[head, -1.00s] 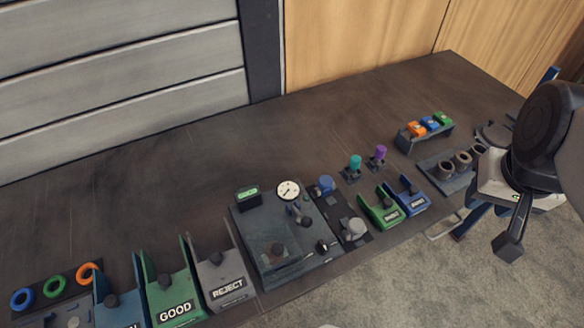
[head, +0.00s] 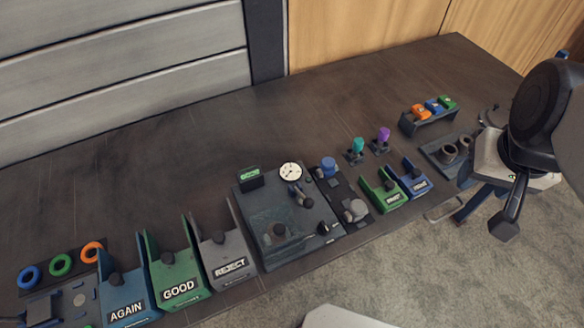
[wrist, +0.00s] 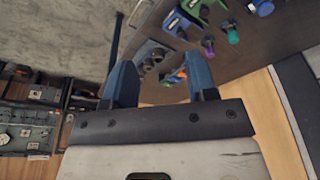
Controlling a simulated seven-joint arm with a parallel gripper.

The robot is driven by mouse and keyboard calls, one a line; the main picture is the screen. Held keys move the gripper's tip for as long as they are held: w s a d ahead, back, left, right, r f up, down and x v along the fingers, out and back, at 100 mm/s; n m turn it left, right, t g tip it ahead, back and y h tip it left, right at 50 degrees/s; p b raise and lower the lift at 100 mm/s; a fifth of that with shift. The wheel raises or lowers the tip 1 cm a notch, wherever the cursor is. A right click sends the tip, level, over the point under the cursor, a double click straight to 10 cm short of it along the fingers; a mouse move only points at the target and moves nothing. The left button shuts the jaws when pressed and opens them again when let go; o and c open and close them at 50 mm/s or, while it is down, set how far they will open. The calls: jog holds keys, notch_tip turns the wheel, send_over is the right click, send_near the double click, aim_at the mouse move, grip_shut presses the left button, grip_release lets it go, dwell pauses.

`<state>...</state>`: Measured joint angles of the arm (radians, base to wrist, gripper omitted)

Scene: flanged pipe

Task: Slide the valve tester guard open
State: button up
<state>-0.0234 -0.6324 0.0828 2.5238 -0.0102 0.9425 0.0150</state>
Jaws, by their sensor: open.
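The valve tester (head: 318,222) is a dark grey box on the bench, with a round white gauge (head: 290,172) and a small green display (head: 250,175) at its back. Its guard (head: 270,228) looks like a see-through cover with a dark knob (head: 279,230), over the left front part of the tester.
Left of the tester stand bins marked REJECT (head: 230,268), GOOD (head: 179,290) and AGAIN (head: 126,312). A green bin (head: 386,198) and a blue bin (head: 414,185) stand to its right. The bench behind the tester is clear.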

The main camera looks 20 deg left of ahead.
jog(key=a+f+n, duration=0.2)
jog(key=a+n, duration=0.1)
jog(key=a, duration=0.6)
jog(key=n+g, duration=0.3)
jog(key=n, duration=0.6)
send_over(279, 229)
notch_tip(279, 229, down, 7)
jog(key=shift+f, duration=0.1)
jog(key=shift+f, duration=0.15)
jog(key=shift+f, duration=3.8)
jog(key=shift+w, duration=0.1)
grip_shut()
